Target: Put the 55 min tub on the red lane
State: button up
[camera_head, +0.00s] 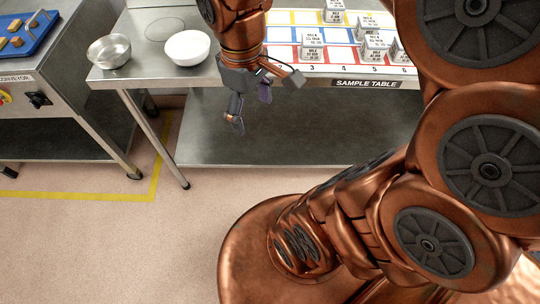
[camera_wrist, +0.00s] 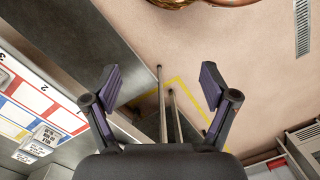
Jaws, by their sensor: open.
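White tubs with printed labels stand on the sample table: one at the back (camera_head: 333,11), one at the front left (camera_head: 312,48), and a group at the right (camera_head: 375,46). The label times are too small to read surely, so I cannot tell which is the 55 min tub. The red lane (camera_head: 284,52) is the front coloured row, partly hidden by tubs. My gripper (camera_head: 252,110) hangs open and empty in front of the table's edge, left of the tubs. In the wrist view my gripper (camera_wrist: 160,82) has its fingers apart, with floor between them.
Blue and yellow lanes lie behind the red one. A conveyor (camera_head: 60,68) with a blue tray (camera_head: 27,32) stands at the left. Floor between is clear.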

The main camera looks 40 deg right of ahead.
jog(key=s+a+f+m, duration=0.2)
jog(key=s+f+m, duration=0.2)
jog(key=s, duration=0.5)
jog(key=shift+a+f+g, duration=0.25)
jog(key=shift+f+g, duration=0.05)
jog(key=shift+f, duration=0.15)
jog(key=shift+r, duration=0.1)
